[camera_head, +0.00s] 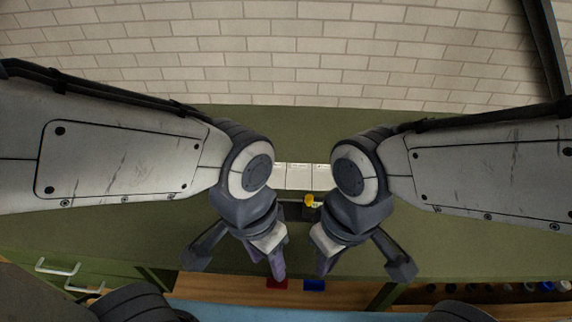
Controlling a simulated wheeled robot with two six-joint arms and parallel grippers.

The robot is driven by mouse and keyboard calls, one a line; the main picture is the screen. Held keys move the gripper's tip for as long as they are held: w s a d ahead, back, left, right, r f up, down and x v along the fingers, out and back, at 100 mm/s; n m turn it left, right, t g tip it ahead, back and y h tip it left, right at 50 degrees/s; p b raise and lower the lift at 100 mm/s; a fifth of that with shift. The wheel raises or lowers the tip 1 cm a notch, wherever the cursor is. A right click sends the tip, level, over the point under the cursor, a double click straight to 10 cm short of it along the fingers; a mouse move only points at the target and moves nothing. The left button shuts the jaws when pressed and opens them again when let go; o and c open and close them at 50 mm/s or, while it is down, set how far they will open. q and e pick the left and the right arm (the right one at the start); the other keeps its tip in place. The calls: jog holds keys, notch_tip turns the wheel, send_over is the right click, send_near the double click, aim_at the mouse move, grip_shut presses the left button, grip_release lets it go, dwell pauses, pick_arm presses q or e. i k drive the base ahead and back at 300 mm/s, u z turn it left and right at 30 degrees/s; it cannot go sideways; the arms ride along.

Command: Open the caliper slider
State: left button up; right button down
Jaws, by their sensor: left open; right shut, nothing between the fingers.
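I cannot clearly make out a caliper or its slider. A dark strip (292,210) shows in the gap between my two wrists on the green bench top, but most of it is hidden and I cannot tell what it is. My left gripper (278,264) points down toward the bench's near edge, left of the middle, and is open. My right gripper (322,263) points down just to the right of it and is shut with nothing in it. The two grippers are close together but apart.
White boxes or tiles (299,175) and a small yellow object (310,201) lie between my wrists. The green bench (480,235) is clear to both sides. Red (277,283) and blue (314,285) items sit on a wooden surface below. A brick wall stands behind.

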aim_at(310, 203)
jog(key=z, duration=0.65)
jog(key=k, duration=1.25)
jog(key=u, duration=0.15)
jog(key=i, duration=0.6)
jog(key=u, duration=0.45)
jog(key=i, duration=1)
jog(key=z, duration=0.3)
